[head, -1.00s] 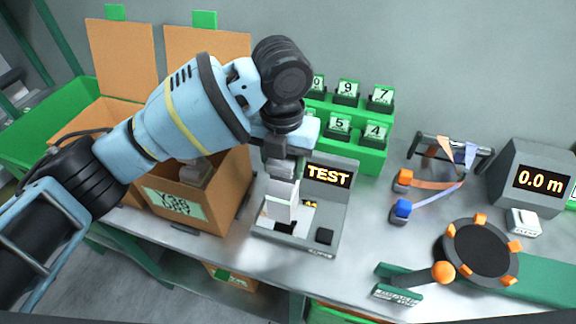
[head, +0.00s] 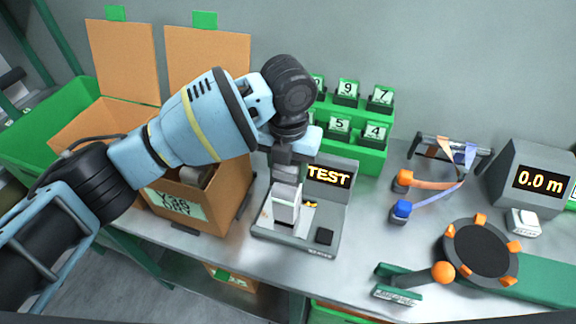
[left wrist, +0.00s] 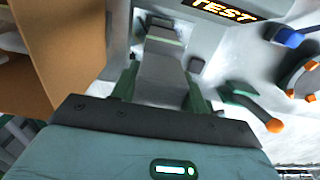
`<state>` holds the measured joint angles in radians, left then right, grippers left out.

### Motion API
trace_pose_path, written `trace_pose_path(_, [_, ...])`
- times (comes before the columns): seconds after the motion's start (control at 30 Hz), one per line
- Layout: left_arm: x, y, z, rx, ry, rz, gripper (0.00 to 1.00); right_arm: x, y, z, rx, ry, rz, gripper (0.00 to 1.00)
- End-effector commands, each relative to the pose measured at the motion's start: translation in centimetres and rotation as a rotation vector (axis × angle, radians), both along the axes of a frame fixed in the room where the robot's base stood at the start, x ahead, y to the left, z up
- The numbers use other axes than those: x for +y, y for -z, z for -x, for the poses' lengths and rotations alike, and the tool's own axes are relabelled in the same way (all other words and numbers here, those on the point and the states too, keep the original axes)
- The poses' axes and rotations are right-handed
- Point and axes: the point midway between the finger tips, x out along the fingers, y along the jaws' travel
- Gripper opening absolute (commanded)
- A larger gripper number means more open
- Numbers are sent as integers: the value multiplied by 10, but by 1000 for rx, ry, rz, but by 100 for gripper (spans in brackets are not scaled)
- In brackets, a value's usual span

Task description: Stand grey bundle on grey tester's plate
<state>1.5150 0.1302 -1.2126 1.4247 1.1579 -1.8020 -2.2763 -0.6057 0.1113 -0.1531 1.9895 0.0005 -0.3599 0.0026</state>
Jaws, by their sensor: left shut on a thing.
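The grey bundle (head: 285,207) is upright over the plate of the grey tester (head: 338,203), whose display reads TEST. My left gripper (head: 286,182) is above the bundle and shut on it. In the left wrist view the bundle (left wrist: 162,72) sits between the two green fingers of the left gripper (left wrist: 160,90). The arm and bundle cover much of the plate. I cannot tell whether the bundle's foot touches the plate or hangs just above it. My right gripper is out of view.
An open cardboard box (head: 215,210) stands close left of the tester. A green rack of numbered cards (head: 372,160) is behind it. To the right are orange and blue clips with straps, a round black turntable (head: 478,250) and a meter reading 0.0 m (head: 535,180).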

Motion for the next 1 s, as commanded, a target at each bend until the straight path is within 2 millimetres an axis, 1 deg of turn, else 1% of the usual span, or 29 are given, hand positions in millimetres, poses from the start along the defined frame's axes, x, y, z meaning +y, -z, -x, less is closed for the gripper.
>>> trace_pose_path(0.17, [0, 3, 0, 1, 0, 1, 4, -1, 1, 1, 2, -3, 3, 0])
trace_pose_path(0.2, [0, 4, 0, 1, 0, 0, 47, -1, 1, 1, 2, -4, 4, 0])
trace_pose_path(0.33, [0, 3, 0, 1, 0, 0, 64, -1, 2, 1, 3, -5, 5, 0])
trace_pose_path(0.37, [0, 3, 0, 1, 0, 0, 67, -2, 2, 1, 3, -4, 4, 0])
trace_pose_path(0.63, [0, 3, 0, 0, 0, 0, 67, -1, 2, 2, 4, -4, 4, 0])
trace_pose_path(0.73, [0, -3, 0, -2, 0, 1, 67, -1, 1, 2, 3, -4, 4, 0])
trace_pose_path(0.87, [0, -20, 0, -3, 1, 2, 67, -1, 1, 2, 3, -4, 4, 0])
trace_pose_path(1.0, [-1, -48, -1, -4, 1, 2, 67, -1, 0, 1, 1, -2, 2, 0])
